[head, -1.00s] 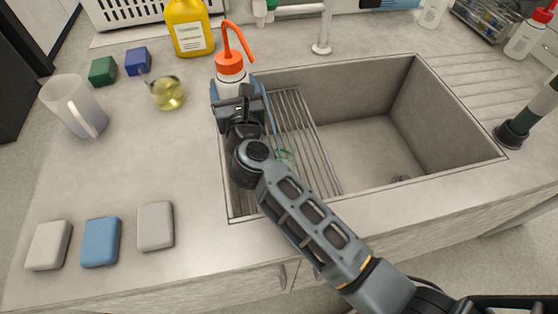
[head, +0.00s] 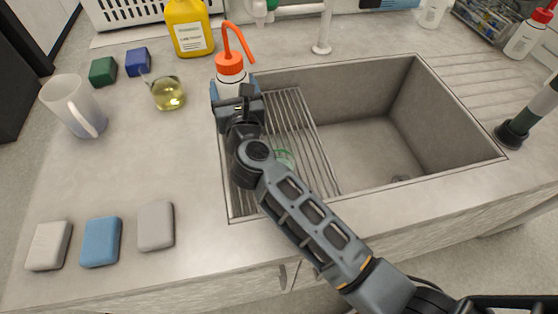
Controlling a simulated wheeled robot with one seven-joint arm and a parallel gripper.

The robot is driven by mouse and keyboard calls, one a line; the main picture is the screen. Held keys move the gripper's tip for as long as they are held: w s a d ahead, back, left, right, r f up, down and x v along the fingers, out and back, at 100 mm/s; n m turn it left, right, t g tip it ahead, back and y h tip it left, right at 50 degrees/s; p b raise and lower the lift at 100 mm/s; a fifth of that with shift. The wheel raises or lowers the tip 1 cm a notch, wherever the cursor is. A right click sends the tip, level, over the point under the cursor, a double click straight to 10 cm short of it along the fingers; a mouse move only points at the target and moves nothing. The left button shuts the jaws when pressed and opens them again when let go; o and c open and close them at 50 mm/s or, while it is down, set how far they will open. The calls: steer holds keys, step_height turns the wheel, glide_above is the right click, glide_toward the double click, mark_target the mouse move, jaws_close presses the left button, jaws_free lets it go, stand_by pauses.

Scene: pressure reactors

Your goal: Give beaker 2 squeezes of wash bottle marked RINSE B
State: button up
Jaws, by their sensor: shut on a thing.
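A white wash bottle with an orange cap and bent orange spout (head: 230,66) stands upright at the left rim of the sink, its spout leaning right. My gripper (head: 238,98) is shut around its body, hiding the lower part and any label. A small clear greenish glass vessel (head: 284,159), probably the beaker, stands on the rack in the sink, partly hidden by my arm. Another small glass vessel with yellow liquid (head: 168,93) stands on the counter to the left.
The sink (head: 370,130) has a wire rack (head: 305,125) on its left and a tap (head: 324,30) behind. A yellow bottle (head: 190,28), a white jug (head: 74,104) and several sponges surround it. A red-capped bottle (head: 527,36) stands far right.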

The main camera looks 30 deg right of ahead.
mark_target(232, 77)
steer(key=shift+r+p, duration=2.45)
steer(key=shift+r, duration=0.15)
steer(key=shift+f, duration=0.1)
